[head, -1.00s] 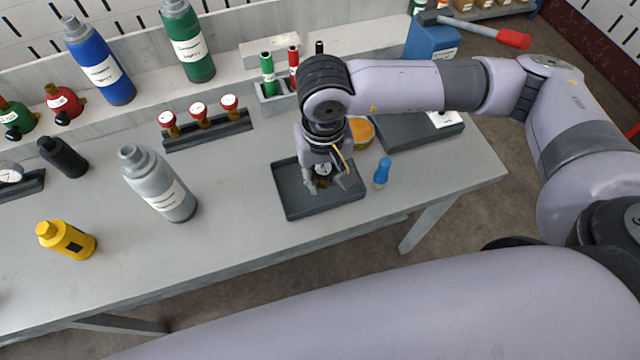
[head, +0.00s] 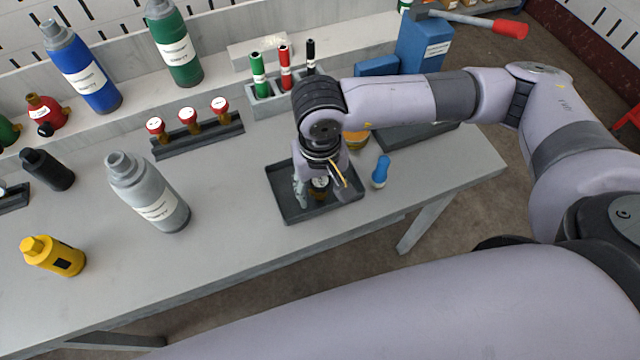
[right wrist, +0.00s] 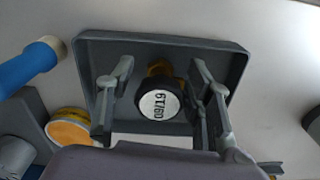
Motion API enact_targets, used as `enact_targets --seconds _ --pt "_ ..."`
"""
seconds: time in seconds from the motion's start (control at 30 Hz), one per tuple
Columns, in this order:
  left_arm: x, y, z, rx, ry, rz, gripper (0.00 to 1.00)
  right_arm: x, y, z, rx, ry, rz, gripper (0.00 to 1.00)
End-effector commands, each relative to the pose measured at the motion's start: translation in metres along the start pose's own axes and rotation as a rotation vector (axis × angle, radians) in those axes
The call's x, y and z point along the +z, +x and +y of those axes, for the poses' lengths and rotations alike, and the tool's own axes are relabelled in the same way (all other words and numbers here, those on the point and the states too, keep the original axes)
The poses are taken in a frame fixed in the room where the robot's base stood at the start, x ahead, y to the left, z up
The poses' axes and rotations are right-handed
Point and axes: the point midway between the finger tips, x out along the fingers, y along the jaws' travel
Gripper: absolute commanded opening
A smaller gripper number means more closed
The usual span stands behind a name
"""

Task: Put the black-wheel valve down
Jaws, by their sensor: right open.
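The black-wheel valve (right wrist: 160,103) has a black wheel with a white face marked 09/19 and a brass body. It is in the dark grey tray (right wrist: 215,45), which shows in the head view too (head: 285,203). In the head view the valve (head: 319,188) is partly hidden by my right gripper (head: 321,193). The right gripper is open, with one finger on each side of the valve. In the right wrist view gaps show between the fingers (right wrist: 163,66) and the wheel. My left gripper is not in view.
A blue-handled object (head: 380,171) stands just right of the tray. Behind are a round orange-topped container (head: 356,140) and a marker holder (head: 262,107). A grey bottle (head: 150,195) and red-capped valves (head: 189,121) are to the left. The table between grey bottle and tray is clear.

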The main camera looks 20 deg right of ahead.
Motion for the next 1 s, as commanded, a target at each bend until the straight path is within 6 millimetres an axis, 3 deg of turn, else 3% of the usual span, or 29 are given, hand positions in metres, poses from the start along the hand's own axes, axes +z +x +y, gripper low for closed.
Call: enact_targets --seconds 0.4,0.8,1.0 --pt "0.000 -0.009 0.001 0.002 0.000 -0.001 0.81 0.000 -0.007 0.000 0.000 0.000 -0.001 0.49" --pt "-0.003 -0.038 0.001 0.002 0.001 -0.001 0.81 0.000 -0.090 -0.001 -0.002 -0.002 0.003 0.49" --pt "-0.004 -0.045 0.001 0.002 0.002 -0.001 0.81 0.000 -0.117 -0.001 -0.001 0.000 0.001 0.49"
